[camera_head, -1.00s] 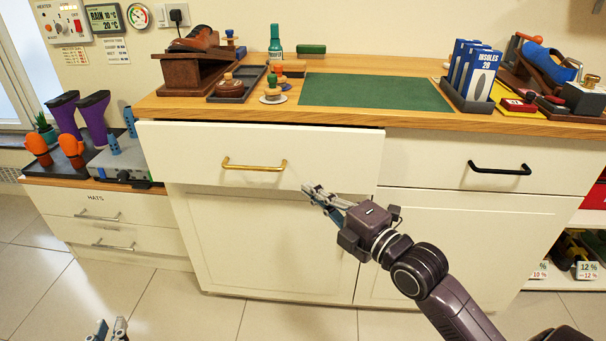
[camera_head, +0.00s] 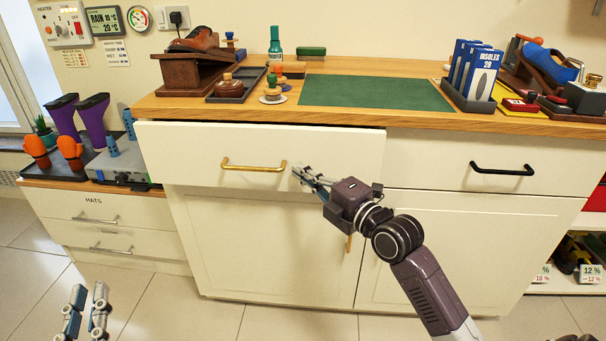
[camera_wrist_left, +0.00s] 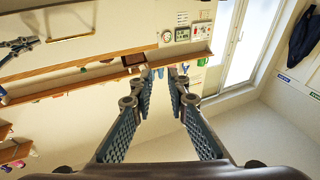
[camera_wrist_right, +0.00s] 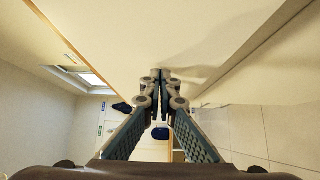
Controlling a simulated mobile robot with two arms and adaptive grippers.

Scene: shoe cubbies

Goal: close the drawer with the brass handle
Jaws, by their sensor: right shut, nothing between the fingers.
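The drawer (camera_head: 210,145) with the brass handle (camera_head: 254,168) is the wide white one on the left under the wooden worktop. It stands slightly open, with its front ahead of the cabinet and a dark gap along its top edge. My right gripper (camera_head: 299,174) is shut and empty, its fingertips close to the drawer front just right of the handle. Whether they touch it I cannot tell. In the right wrist view the shut fingertips (camera_wrist_right: 161,76) are near a pale panel. My left gripper (camera_head: 86,296) is open and empty, low at the left, away from the drawer.
The neighbouring drawer with a black handle (camera_head: 502,169) is flush. A low hats cabinet (camera_head: 60,203) stands at the left. The worktop (camera_head: 200,109) carries a green mat (camera_head: 375,92), a shoe stand and insole boxes (camera_head: 484,73). The floor in front is clear.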

